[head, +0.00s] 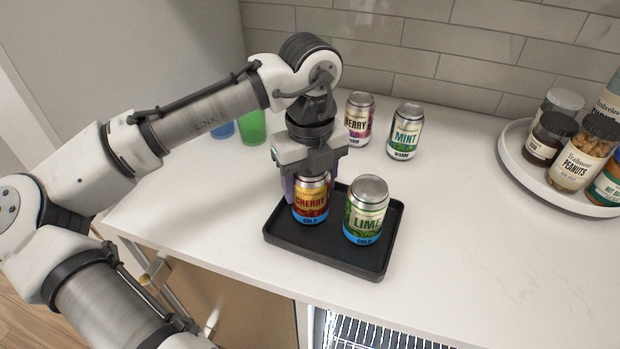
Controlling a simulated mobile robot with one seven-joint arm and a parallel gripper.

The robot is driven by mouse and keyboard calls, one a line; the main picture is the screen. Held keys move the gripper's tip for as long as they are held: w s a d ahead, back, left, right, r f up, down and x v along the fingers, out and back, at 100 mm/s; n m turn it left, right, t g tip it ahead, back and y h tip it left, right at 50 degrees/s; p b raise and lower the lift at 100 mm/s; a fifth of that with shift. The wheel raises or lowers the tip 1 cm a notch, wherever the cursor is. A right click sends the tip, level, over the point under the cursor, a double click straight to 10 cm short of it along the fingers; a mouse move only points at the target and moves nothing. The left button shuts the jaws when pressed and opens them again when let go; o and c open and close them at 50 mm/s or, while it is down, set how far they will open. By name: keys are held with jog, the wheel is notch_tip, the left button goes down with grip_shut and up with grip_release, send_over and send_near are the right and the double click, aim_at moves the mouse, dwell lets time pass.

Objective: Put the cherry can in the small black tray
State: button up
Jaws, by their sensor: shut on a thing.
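The cherry can (311,203) is red and yellow with a blue band marked COLD. It is upright at the left side of the small black tray (335,262). My gripper (308,180) comes from above and is shut on the upper part of the cherry can, hiding its top. The can's base appears within the tray's rim; I cannot tell whether it touches the tray floor. A green lime can (367,212), also marked COLD, stands upright in the tray just right of the cherry can.
A berry can (358,122) and a mint can (404,134) stand behind the tray. Blue and green cups (252,127) are behind my arm. A round white tray (520,165) with several jars is at right. The counter between is clear.

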jog(key=shift+f, duration=0.15)
jog(key=o, duration=1.3)
jog(key=shift+c, duration=0.2)
notch_tip(320, 180, up, 12)
jog(key=shift+r+b, duration=0.2)
jog(key=shift+b, duration=0.15)
